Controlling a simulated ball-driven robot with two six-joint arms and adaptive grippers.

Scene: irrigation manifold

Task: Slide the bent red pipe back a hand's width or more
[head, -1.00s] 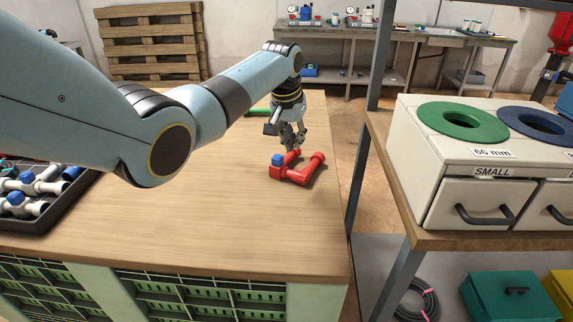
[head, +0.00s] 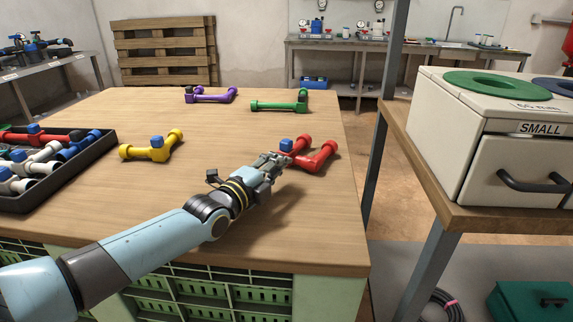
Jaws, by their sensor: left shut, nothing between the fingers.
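The bent red pipe (head: 322,157) lies on the wooden table near its right edge. It has a blue cap (head: 286,145) at its left part. My left gripper (head: 275,160) is shut and empty, low over the table at the near left side of the red pipe. Its fingertips overlap the pipe's left part in the view; I cannot tell whether they touch it. My right gripper is not in view.
A green pipe (head: 280,106) and a purple pipe (head: 212,97) lie farther back. A yellow pipe (head: 150,152) lies to the left. A black tray (head: 75,172) of pipes stands at the left edge. The table (head: 240,130) is bare behind the red pipe up to the green one.

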